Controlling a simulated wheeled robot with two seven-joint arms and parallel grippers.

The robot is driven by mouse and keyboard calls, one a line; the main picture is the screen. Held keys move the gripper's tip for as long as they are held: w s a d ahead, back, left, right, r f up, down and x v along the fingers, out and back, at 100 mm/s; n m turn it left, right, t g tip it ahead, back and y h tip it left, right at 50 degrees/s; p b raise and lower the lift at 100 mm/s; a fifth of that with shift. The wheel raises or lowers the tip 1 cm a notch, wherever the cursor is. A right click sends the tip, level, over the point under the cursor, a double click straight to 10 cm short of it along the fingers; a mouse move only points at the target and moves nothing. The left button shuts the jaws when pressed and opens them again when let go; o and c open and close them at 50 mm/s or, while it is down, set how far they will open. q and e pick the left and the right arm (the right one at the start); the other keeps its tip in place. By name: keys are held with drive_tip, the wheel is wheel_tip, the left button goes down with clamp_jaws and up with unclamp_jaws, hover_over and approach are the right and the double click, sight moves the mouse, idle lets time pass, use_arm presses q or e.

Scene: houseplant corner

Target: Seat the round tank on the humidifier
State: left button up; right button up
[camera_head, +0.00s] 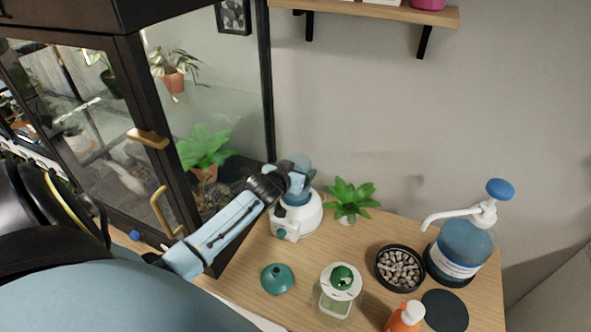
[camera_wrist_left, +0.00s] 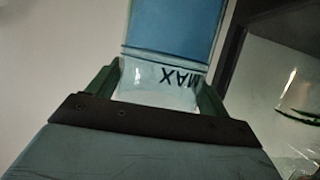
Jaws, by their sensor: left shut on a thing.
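The humidifier (camera_head: 297,221) is a white rounded base with a small teal knob, standing on the wooden table beside the glass cabinet. The round tank (camera_head: 302,163) is clear and bluish, directly above the humidifier's top. My left gripper (camera_head: 294,181) is shut on the tank. In the left wrist view, the tank (camera_wrist_left: 175,30) sits between the green fingers, with a "MAX" mark that reads upside down. The gripper hides part of the tank's lower edge, so I cannot tell whether it touches the base. My right gripper is not in view.
A small green plant (camera_head: 352,197) stands right of the humidifier. In front are a teal cone-shaped piece (camera_head: 277,279), a white-topped jar (camera_head: 341,285), a pebble bowl (camera_head: 400,268) and an orange bottle (camera_head: 404,318). A pump bottle (camera_head: 461,248) stands at right. The cabinet (camera_head: 128,100) borders the left.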

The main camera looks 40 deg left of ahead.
use_arm(q)
drive_tip(key=shift+f+b, duration=0.45)
drive_tip(key=shift+f, duration=0.05)
drive_tip(key=o, duration=1.7)
drive_tip(key=shift+s+f, duration=0.1)
drive_tip(key=shift+f, duration=0.05)
drive_tip(key=p+v, duration=0.9)
drive_tip(key=v, duration=0.2)
